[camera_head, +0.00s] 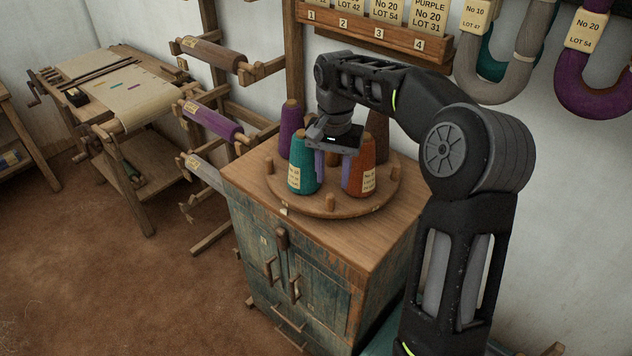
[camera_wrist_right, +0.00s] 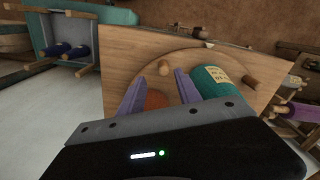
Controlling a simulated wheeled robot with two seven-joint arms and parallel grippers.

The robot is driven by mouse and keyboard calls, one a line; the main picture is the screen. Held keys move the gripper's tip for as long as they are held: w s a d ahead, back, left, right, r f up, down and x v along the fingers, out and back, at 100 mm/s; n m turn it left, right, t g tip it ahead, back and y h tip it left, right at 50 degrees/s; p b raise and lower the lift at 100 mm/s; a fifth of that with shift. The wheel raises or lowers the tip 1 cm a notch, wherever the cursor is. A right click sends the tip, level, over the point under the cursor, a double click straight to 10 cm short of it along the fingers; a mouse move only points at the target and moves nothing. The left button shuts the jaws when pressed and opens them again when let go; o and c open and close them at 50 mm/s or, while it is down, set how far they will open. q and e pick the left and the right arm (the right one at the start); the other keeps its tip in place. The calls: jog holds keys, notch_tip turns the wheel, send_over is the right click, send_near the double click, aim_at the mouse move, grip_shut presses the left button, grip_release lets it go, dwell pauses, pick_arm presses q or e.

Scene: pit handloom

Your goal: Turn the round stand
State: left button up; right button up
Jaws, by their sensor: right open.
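The round stand (camera_head: 336,207) is a wooden disc with short upright pegs around its edge, lying on top of the cabinet (camera_head: 250,171). It bears a teal cone (camera_head: 303,167), an orange cone (camera_head: 361,178), a purple cone (camera_head: 290,130) and a dark brown cone (camera_head: 379,132). My right gripper (camera_head: 333,166) points down over the stand, between the teal and orange cones. Its purple fingers are apart. In the right wrist view a peg (camera_wrist_right: 165,68) shows beyond the gap between the fingers, and the orange cone is partly hidden behind them. My left gripper is out of view.
A shelf (camera_head: 370,33) with numbered yarn lots hangs on the wall behind, with yarn hanks (camera_head: 597,85) to its right. A rack with yarn rollers (camera_head: 213,122) stands left of the cabinet. A work table (camera_head: 130,95) is further left. Floor in front is clear.

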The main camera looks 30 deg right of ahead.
aim_at(330, 196)
jog(key=shift+w, duration=0.6)
jog(key=shift+s+r, duration=0.1)
jog(key=shift+s, duration=0.25)
jog(key=shift+w+f, duration=0.15)
jog(key=shift+f, duration=0.4)
notch_tip(330, 196, down, 7)
jog(key=shift+r+p, duration=0.1)
jog(key=shift+p, duration=0.75)
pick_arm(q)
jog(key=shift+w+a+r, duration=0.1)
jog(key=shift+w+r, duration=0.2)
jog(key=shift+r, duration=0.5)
pick_arm(e)
grip_shut()
